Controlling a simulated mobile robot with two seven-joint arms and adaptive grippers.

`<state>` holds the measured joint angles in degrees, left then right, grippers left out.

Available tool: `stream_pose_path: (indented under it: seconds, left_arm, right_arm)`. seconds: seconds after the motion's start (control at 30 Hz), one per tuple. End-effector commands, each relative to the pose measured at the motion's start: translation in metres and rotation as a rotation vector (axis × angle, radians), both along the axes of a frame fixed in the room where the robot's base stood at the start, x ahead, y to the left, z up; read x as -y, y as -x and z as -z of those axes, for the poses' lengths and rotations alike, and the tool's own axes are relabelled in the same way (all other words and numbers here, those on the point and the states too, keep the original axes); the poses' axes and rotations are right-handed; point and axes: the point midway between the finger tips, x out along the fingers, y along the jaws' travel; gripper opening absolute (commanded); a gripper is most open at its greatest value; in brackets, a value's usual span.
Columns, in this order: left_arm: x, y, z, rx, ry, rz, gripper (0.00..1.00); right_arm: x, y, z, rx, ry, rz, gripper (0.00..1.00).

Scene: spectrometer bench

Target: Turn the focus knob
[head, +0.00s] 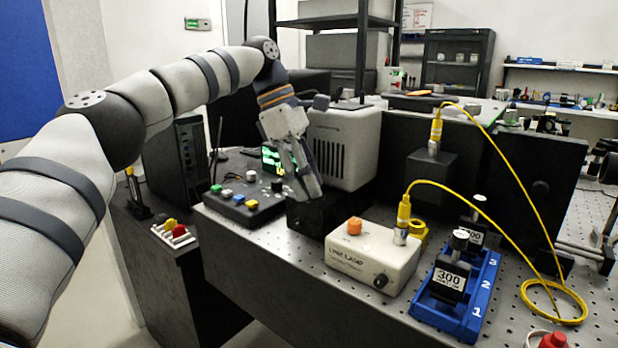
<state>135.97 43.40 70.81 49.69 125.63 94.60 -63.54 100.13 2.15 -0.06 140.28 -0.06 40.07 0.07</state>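My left gripper (304,190) points down in front of a light grey ribbed housing (345,145), at a low black block (325,213) on the bench. Its fingers overlap the block in the picture, and I cannot tell whether they touch it or how far apart they are. No knob marked as focus can be made out; the gripper may hide it. My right gripper is not in view.
A cream lamp box (372,262) with an orange button (354,226) stands right of the black block. A blue rack (470,318) holds parts marked 300. A yellow cable (455,188) loops across the right.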

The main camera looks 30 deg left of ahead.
Motion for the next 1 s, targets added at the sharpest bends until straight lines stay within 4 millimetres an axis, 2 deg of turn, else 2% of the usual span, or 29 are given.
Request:
stream_pose_path:
  seconds: [0.23,0.47,0.6,1.0]
  left_arm:
    - [-0.002,0.0,-0.005,0.004,0.001,-0.002,0.38]
    - [-0.018,0.006,-0.051,0.005,0.002,-0.003,0.38]
    - [-0.024,0.006,-0.062,0.002,-0.002,-0.003,0.38]
    - [-0.027,0.009,-0.07,0.0,0.001,0.0,0.38]
  right_arm:
    - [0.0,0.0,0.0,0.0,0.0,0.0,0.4]
    - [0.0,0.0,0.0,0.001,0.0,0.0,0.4]
    - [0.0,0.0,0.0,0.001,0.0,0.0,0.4]
    - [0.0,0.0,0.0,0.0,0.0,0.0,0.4]
